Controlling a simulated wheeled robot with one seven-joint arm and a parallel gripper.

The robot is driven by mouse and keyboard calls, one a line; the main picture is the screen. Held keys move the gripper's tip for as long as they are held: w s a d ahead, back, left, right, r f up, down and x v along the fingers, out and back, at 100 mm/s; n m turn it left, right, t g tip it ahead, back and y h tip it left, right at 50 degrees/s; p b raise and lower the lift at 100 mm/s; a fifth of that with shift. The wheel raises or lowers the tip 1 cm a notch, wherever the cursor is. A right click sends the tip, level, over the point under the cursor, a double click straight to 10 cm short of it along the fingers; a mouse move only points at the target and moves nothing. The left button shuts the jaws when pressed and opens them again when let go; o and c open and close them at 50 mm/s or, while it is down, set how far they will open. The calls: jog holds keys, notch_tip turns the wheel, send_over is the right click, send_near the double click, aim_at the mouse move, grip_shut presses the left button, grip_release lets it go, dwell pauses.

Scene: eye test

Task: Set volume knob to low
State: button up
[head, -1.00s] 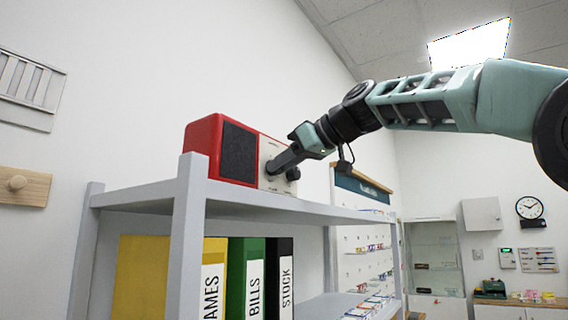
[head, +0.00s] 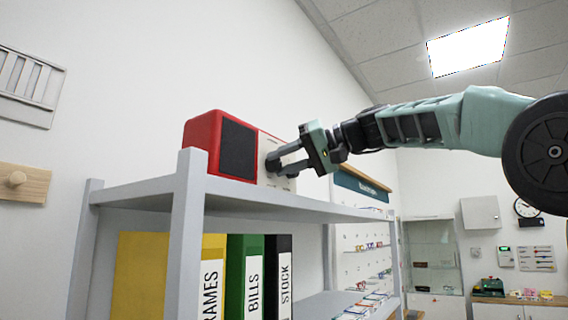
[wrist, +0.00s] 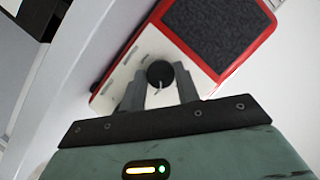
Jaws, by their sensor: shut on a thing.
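A red radio (head: 203,133) with a dark speaker grille and a cream front panel stands on the top shelf. Its round black volume knob (wrist: 160,74) shows in the wrist view with a pale pointer mark on its lower part. My gripper (head: 277,163) reaches the cream panel from the right, and its fingers (wrist: 160,88) lie on either side of the knob, shut on it. The panel's small markings are too blurred to read.
The grey shelf (head: 187,235) holds yellow, green and black binders (head: 244,270) on its lower level. A white wall is behind the radio. A display rack (head: 362,185) with small colourful items stands to the right, beyond the shelf.

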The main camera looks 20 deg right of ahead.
jog(key=shift+d+m+y, duration=0.1)
jog(key=shift+m+y, duration=0.3)
jog(key=shift+m, duration=0.4)
jog(key=o, duration=1)
jog(key=shift+c, duration=0.2)
jog(key=shift+b, duration=0.3)
jog(key=b+v, duration=0.2)
jog(key=v, duration=1.5)
jog(key=shift+d+b, duration=0.25)
jog(key=shift+b, duration=0.05)
